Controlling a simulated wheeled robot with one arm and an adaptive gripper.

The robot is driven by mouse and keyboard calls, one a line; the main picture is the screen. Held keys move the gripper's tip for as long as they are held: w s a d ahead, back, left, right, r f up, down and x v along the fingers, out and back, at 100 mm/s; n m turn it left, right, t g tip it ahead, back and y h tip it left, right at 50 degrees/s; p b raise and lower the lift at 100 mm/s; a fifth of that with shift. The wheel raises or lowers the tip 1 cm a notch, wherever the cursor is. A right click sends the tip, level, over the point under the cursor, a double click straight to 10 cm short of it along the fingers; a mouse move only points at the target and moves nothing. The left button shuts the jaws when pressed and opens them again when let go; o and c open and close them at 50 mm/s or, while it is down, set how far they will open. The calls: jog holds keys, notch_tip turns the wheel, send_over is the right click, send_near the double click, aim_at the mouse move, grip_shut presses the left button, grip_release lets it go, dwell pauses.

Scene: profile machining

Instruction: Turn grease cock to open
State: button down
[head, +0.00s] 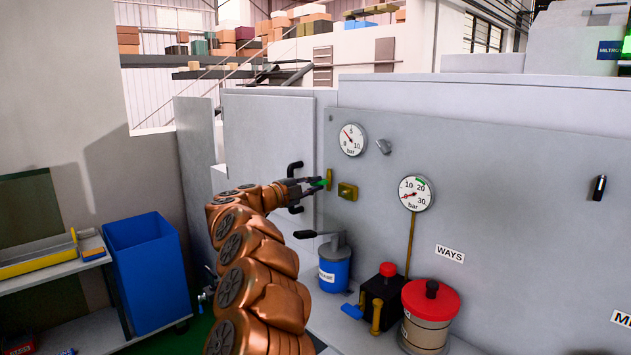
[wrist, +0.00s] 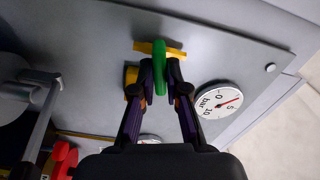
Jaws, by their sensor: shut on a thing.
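The grease cock has a green handle (head: 325,183) and a yellow bar (head: 329,175) on the grey machine panel, left of a brass block. In the wrist view the green handle (wrist: 159,66) stands between my two fingertips and crosses the yellow bar (wrist: 174,53) roughly at a right angle. My gripper (head: 319,184) reaches in from the left in the head view. In the wrist view my gripper (wrist: 160,76) is shut on the green handle. The fingers partly hide the handle's sides and the fitting behind it.
A brass block (head: 347,191) sits close right of the cock. A black door handle (head: 294,188) is right by my wrist. Two gauges (head: 352,140) (head: 416,194) are on the panel. Below stand a blue can (head: 334,270) with a lever and a red-lidded pot (head: 431,300).

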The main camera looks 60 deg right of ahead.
jog(key=shift+r+n+p, duration=0.1)
jog(key=shift+n+p, duration=0.5)
jog(key=shift+p, duration=0.35)
jog(key=shift+n+p, duration=1.2)
jog(key=shift+p, duration=1)
jog(key=shift+n+p, duration=1.2)
jog(key=shift+p, duration=0.9)
